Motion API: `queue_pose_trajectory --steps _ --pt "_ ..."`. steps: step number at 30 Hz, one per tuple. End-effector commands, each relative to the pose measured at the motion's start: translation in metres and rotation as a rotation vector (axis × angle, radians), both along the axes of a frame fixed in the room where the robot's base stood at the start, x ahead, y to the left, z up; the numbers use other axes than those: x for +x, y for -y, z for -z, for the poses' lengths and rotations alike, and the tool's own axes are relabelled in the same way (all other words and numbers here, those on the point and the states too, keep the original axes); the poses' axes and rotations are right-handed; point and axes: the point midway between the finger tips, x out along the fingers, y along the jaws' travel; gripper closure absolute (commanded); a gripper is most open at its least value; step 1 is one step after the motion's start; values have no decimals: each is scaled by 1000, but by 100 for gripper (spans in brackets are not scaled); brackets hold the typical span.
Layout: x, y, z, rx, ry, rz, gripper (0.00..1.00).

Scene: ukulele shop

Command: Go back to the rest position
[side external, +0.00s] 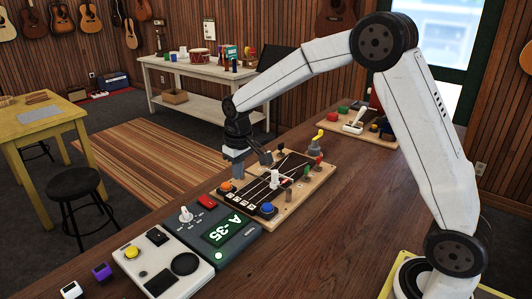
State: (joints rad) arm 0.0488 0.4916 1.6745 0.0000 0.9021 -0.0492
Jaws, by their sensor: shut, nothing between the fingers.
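My gripper (240,172) hangs over the left end of a wooden board with a black panel and light lines (288,180), close to its orange button (225,186). The fingers are small and dark here. The gripper is shut with nothing seen in it, and I cannot tell whether its tips touch the board. My arm arches up and to the right from it, back to its base at the lower right.
Another board (365,125) stands further back. The table's right side is mostly bare.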

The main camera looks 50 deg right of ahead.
Motion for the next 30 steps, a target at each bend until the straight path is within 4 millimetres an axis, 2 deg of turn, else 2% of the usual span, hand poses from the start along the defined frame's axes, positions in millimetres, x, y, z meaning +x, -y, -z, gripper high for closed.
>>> queue_pose_trajectory --steps 21,27,30 --pt "-161 -21 34 2 127 -1 100" --pt "-195 -23 44 3 150 0 100" --pt "-203 -24 46 3 157 0 100"
